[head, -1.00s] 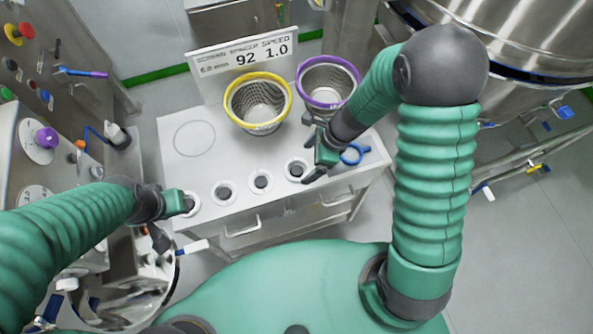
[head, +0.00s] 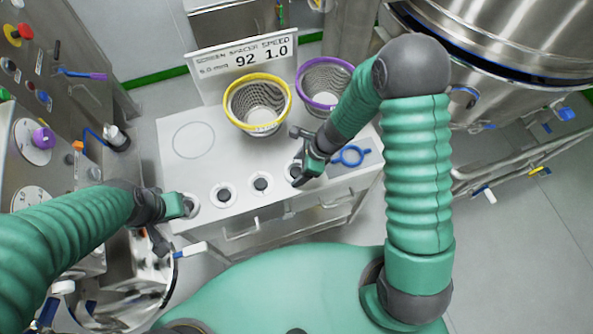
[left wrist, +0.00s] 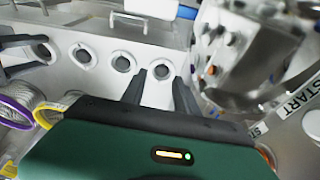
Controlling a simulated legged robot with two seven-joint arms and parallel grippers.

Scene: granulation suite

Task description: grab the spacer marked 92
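Several white ring-shaped spacers with dark centres stand in a row along the front edge of a white cart top. I cannot read marks on them. My right gripper (head: 303,176) is at the right-end spacer (head: 295,168). In the left wrist view its two dark fingers are apart on either side of that spacer (left wrist: 42,52), and no grip shows. My left gripper (head: 190,206) is at the left-end spacer (head: 192,199). In the left wrist view its fingers (left wrist: 160,78) are apart, with that spacer (left wrist: 164,69) between and just beyond the tips. A sign (head: 245,56) reads 92 and 1.0.
A yellow-rimmed basket (head: 257,82) and a purple-rimmed basket (head: 322,68) stand behind the spacers on the cart top (head: 180,165). A control panel stands at left, a large steel vessel (head: 500,40) at right.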

